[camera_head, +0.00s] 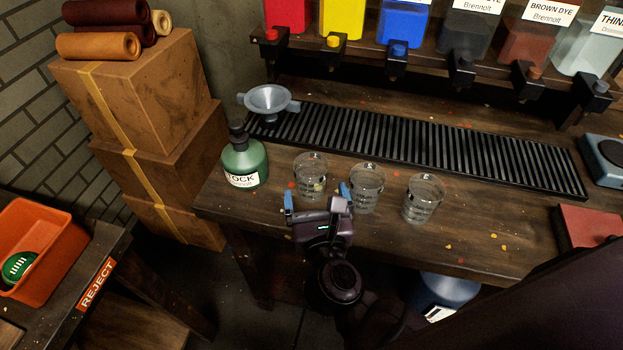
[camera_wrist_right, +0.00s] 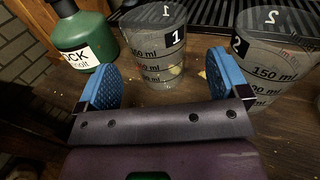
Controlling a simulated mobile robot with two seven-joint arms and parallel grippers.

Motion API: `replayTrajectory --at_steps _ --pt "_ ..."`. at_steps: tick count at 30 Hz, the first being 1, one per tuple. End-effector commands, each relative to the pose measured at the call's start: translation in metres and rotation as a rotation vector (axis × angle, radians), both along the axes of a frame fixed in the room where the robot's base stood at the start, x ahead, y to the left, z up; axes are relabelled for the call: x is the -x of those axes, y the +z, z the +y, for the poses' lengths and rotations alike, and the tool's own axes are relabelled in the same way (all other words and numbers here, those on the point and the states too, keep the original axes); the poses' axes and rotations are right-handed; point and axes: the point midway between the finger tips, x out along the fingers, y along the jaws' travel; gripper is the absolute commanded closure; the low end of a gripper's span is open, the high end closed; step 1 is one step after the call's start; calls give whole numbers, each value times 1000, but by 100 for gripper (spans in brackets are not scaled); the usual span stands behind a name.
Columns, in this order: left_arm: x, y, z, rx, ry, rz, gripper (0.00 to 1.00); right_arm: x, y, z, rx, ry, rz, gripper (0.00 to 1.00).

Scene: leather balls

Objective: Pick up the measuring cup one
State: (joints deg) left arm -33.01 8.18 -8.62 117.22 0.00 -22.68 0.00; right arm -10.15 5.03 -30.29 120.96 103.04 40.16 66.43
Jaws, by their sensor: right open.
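Measuring cup one (camera_head: 311,176) is a clear cup standing upright on the dark wooden table, the leftmost of three cups. In the right wrist view its label "1" faces me on the cup (camera_wrist_right: 158,62). My right gripper (camera_head: 318,194) is open, with its blue fingertips spread apart on the near side of the cup. In the right wrist view the gripper (camera_wrist_right: 165,75) has cup one beyond and between its fingers, with no visible contact. Nothing is held. My left gripper is not in view.
The second cup (camera_head: 367,188) and third cup (camera_head: 422,199) stand to the right. A green stock bottle (camera_head: 244,161) stands on the left. A black drip grate (camera_head: 420,140) and a grey funnel (camera_head: 268,101) are behind. Paint dispensers (camera_head: 403,22) line the back.

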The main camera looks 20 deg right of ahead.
Motion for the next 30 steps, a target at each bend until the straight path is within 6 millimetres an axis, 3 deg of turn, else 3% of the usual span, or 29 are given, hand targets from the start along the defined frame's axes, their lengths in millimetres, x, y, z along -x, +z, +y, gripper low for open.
replayTrajectory --at_steps 5,15,26,30 --pt "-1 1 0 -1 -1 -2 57 -9 0 -2 2 0 -1 7" --pt "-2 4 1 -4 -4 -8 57 -49 -1 -8 3 0 -1 7" --pt "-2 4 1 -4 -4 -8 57 -56 -2 -10 2 0 0 7" --pt "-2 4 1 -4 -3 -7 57 -55 -2 -10 2 0 0 28"
